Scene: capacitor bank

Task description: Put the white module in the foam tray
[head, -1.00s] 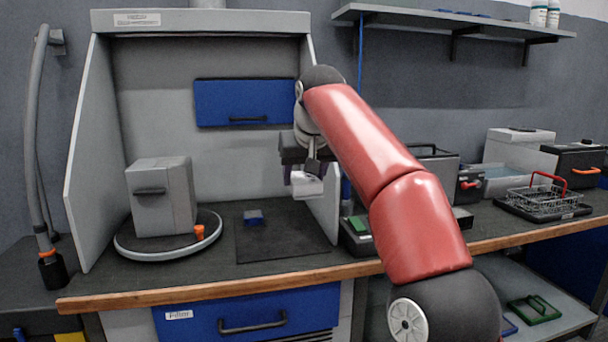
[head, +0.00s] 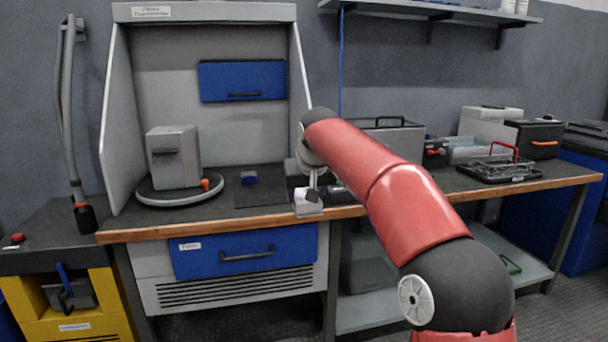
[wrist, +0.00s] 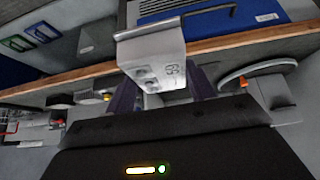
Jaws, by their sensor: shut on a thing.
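The white module (head: 308,203) is a pale block. In the head view it hangs by the bench's front edge, beneath my gripper (head: 313,183). In the wrist view the white module (wrist: 152,60), with a printed label and round marks on its face, sits between the purple fingers of my gripper (wrist: 163,92), which is shut on it. I cannot pick out the foam tray for certain; my red arm covers part of the bench to the right of the gripper.
A blue block (head: 249,178) lies on a dark mat (head: 262,198) in the booth. A grey box (head: 174,158) stands on a round turntable (head: 150,198) to the left. A wire basket (head: 500,168) stands far right. The wooden bench edge (head: 240,222) runs below the module.

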